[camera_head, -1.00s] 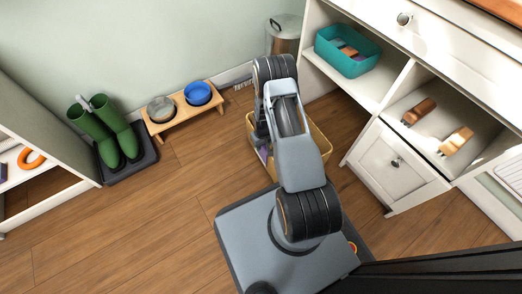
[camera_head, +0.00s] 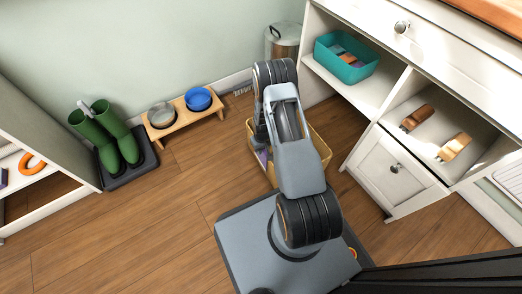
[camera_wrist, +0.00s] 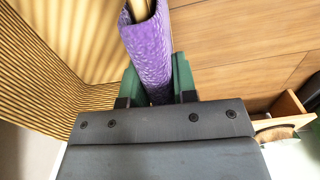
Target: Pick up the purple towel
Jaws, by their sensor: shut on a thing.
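The purple towel (camera_wrist: 150,52) shows large in the wrist view, held upright between the green fingers of my gripper (camera_wrist: 158,84). The fingers are shut on it, one on each side. The towel is draped over or rolled around the tan rim (camera_wrist: 137,10) of the basket, or just beside it; I cannot tell which. In the head view only a small purple patch of the towel (camera_head: 262,156) shows, inside the yellow-tan basket (camera_head: 323,148). My arm hides the gripper and most of the basket in that view.
A wooden stand with a grey bowl (camera_head: 161,114) and a blue bowl (camera_head: 198,98) is left of the basket. Green boots (camera_head: 118,134) stand on a dark tray further left. A white cabinet (camera_head: 392,172) stands close on the right, a metal bin (camera_head: 283,42) behind. Floor at left is clear.

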